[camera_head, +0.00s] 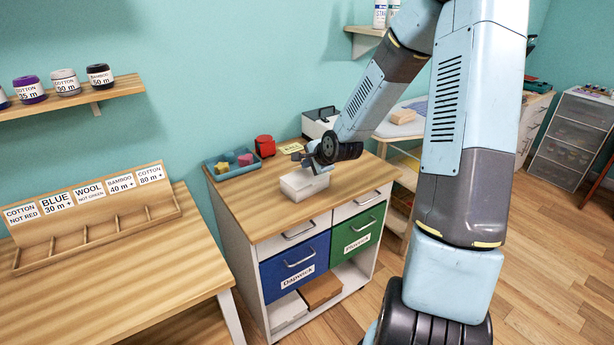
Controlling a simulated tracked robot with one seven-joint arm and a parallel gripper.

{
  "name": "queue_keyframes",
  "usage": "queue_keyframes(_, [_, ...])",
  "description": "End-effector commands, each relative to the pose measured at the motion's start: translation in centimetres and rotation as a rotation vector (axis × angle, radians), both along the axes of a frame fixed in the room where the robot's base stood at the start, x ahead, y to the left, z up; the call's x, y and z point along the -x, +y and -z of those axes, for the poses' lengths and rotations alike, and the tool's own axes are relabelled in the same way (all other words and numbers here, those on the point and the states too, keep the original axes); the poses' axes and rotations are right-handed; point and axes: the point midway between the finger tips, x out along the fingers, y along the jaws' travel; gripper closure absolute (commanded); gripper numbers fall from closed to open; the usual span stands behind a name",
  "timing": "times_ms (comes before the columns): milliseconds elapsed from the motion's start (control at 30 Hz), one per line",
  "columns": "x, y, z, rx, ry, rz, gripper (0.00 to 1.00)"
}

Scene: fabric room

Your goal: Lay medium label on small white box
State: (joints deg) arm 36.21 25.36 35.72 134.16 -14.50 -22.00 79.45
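A small white box (304,184) sits on the wooden top of the drawer cabinet, near its middle. My gripper (314,168) is just above and behind the box, pointing down at it. My gripper is small and dark here, and I cannot tell whether its fingers are open or shut, or whether it touches the box. A small flat yellowish piece (290,148) lies on the cabinet top behind the box. I cannot tell whether it is a label. No medium label can be made out clearly; my wrist hides part of the cabinet top.
A blue tray (211,168) with coloured pieces and a red container (265,146) stand at the cabinet's back left. A white case (318,122) stands behind. A wooden table with a labelled rack (95,222) is at left. The cabinet top's front is clear.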

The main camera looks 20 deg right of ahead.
Motion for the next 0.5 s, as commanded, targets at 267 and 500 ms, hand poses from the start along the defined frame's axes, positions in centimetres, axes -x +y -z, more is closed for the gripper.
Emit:
queue_keyframes(267, [0.0, -0.01, 1.26, -0.001, 0.0, 0.001, 1.0])
queue_keyframes(500, [-0.01, -0.05, 1.28, 0.001, 0.0, 0.001, 1.0])
